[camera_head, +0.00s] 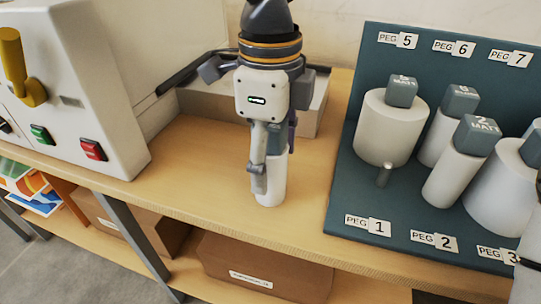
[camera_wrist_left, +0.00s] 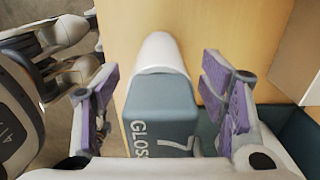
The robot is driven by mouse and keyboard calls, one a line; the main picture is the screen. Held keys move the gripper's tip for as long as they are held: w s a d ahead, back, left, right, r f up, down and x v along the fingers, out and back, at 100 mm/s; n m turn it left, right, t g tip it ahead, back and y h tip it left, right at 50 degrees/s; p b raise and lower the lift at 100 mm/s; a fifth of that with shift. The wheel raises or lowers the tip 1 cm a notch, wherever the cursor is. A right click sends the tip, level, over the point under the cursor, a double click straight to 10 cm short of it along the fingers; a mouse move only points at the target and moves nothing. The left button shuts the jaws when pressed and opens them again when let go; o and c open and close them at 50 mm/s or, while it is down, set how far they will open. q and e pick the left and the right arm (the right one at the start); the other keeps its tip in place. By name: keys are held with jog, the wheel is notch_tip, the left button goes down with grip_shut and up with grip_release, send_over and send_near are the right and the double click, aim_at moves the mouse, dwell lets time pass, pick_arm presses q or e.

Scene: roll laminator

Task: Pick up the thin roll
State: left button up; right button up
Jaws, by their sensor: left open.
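The thin roll is a narrow white roll (camera_head: 270,189) with a blue-grey end block. It is upright over the wooden table near its front edge; I cannot tell whether its foot touches the table. In the left wrist view the white roll (camera_wrist_left: 160,52) sits beyond its block (camera_wrist_left: 162,108), which reads "GLOS…" and a figure. My left gripper (camera_head: 273,163) points down around the roll. Its purple-padded fingers stand open on both sides of the block in the left wrist view (camera_wrist_left: 160,85), with gaps visible.
A blue-grey peg rack (camera_head: 345,190) at right holds several wider capped rolls; a bare peg (camera_head: 384,175) shows near the PEG 1 label. A white machine (camera_head: 85,90) with a yellow lever and buttons stands left. A grey tray (camera_head: 308,118) lies behind my gripper. Boxes are below.

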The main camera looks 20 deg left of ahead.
pick_arm(q)
jog(key=c, duration=1.3)
